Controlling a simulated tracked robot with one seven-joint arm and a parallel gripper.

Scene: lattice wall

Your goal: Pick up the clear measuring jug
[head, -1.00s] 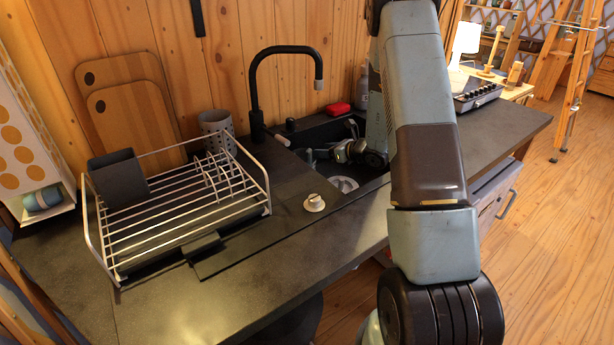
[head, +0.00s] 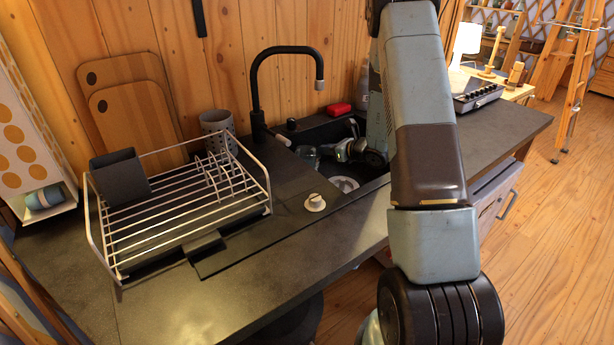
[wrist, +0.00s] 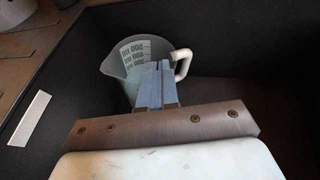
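The clear measuring jug (wrist: 130,55) has printed scale marks and a pale handle (wrist: 182,63) on its right in the wrist view. In the head view, it shows small inside the dark sink (head: 307,155), left of my gripper (head: 340,150). In the wrist view, my gripper (wrist: 157,68) has its two blue-grey fingers close together at the jug's near rim, left of the handle. They appear shut on the jug's wall. The fingers hide part of that wall, and I cannot see the jug's underside.
The sink's dark walls surround the jug closely. A black faucet (head: 257,95) rises at the back left of the sink. A metal dish rack (head: 180,200) stands left, and a red item (head: 339,109) lies behind the sink. The front counter (head: 200,305) is clear.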

